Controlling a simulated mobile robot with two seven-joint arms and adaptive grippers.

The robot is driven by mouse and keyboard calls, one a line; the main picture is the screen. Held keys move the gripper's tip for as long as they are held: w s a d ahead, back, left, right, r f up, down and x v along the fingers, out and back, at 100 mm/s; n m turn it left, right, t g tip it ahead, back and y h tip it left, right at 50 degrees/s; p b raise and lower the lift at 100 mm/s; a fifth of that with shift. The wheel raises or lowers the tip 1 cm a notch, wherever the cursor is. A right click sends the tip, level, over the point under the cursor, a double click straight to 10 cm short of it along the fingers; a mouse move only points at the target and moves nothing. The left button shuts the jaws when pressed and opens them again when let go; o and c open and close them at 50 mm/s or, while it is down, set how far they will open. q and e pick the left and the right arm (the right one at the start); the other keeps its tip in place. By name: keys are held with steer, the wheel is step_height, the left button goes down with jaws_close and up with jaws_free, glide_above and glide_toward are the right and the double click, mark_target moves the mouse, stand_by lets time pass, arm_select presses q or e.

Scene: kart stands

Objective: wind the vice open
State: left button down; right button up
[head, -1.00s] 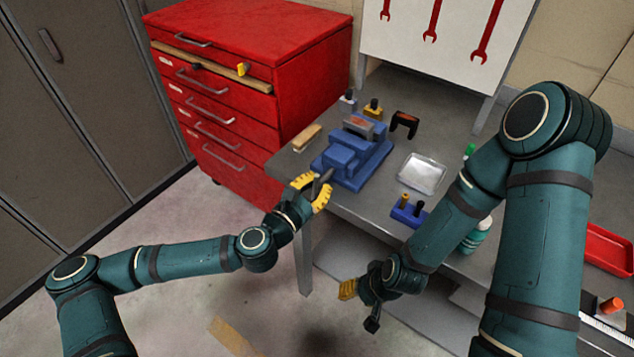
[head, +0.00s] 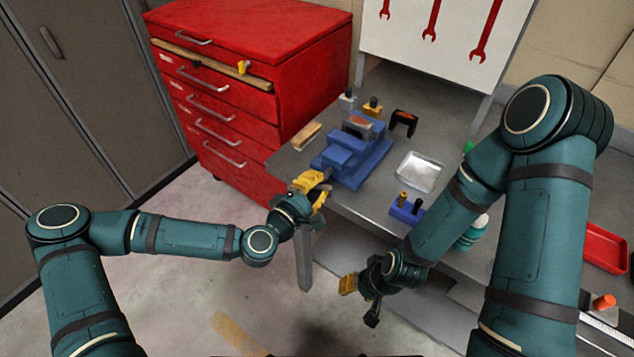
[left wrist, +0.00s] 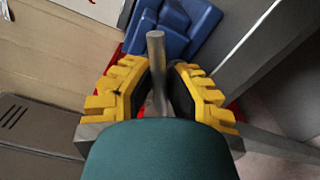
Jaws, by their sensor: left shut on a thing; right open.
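The blue vice (head: 347,160) stands at the near left edge of the grey workbench. In the head view my left gripper (head: 318,186) is at its front, at the handle side. In the left wrist view the vice (left wrist: 182,28) shows at the top, and a grey handle bar (left wrist: 156,62) runs up from between the yellow fingers of my left gripper (left wrist: 160,92). The gripper is shut on this bar. How far the jaws are apart I cannot tell. My right gripper (head: 358,300) is open and empty, low in front of the bench.
A red drawer cabinet (head: 240,85) stands left of the bench (head: 385,195). A wooden brush (head: 306,136), a clear tray (head: 420,172), a blue holder (head: 406,211) and a black-orange clamp-like piece (head: 404,121) lie around the vice. A red tray (head: 606,248) is at the right.

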arm_select(q)
steer(key=m, duration=0.5)
steer(key=shift+m, duration=0.3)
stand_by(0.4)
steer(key=c, duration=0.9)
jaws_free()
